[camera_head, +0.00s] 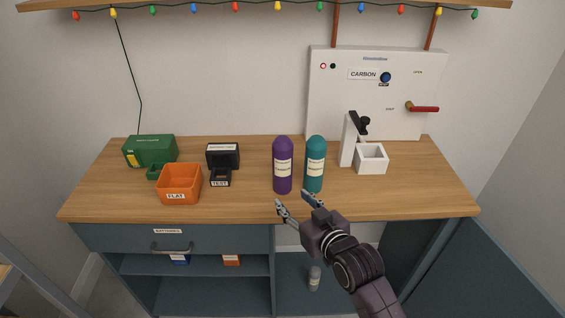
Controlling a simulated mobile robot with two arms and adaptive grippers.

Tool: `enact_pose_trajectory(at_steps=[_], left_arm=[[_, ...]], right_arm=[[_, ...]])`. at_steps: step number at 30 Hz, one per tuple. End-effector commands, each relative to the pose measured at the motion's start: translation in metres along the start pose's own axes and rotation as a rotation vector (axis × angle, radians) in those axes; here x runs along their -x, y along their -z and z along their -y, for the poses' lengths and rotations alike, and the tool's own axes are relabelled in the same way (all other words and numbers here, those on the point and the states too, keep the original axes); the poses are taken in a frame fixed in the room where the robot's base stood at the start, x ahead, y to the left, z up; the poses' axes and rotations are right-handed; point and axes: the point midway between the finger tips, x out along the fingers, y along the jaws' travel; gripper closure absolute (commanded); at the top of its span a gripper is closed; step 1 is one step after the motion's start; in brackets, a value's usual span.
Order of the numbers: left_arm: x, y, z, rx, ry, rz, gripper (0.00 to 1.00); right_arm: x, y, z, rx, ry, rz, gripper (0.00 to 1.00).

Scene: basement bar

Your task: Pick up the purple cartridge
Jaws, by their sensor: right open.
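The purple cartridge (282,162) stands upright on the wooden counter, a domed bottle shape with a pale label. A teal cartridge (315,162) of like shape stands close to its right. My right gripper (291,201) is open and empty in front of the two, near the counter's front edge. Its fingers point toward the cartridges, with one finger below the purple one and the other below the teal one. I cannot tell if they touch. My left gripper is not in view.
The counter (240,205) holds an orange bin (179,190), a green box (150,150), a black tester (222,155) and a white dispenser with a cup (371,165). A white carbon panel (350,100) stands behind. A cabinet door (450,275) hangs open at the lower right.

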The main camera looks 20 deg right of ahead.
Motion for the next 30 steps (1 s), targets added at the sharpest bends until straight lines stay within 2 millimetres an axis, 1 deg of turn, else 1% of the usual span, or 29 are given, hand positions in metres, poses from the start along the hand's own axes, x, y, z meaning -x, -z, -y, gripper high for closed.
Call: enact_pose_trajectory(at_steps=[1, 3, 6, 9, 12, 20, 26, 30], left_arm=[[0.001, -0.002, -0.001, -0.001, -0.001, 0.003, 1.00], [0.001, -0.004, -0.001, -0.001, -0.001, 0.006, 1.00], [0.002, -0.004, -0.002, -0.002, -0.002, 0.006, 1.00], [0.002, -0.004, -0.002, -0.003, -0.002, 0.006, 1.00], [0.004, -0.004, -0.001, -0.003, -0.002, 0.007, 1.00], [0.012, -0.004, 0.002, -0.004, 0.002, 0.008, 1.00], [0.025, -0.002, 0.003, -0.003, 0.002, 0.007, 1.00], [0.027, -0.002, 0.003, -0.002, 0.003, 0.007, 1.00]], right_arm=[[-0.006, 0.022, -0.004, -0.002, -0.005, -0.062, 0.54], [-0.011, 0.050, -0.008, -0.007, -0.009, -0.145, 0.54], [-0.014, 0.081, -0.014, -0.012, -0.015, -0.239, 0.54], [-0.015, 0.099, -0.017, -0.016, -0.019, -0.294, 0.54], [-0.019, 0.107, -0.018, -0.018, -0.020, -0.313, 0.54], [-0.044, 0.116, -0.019, -0.017, -0.019, -0.312, 0.54], [-0.068, 0.125, -0.021, -0.017, -0.020, -0.311, 0.54], [-0.083, 0.128, -0.021, -0.017, -0.020, -0.311, 0.54]])
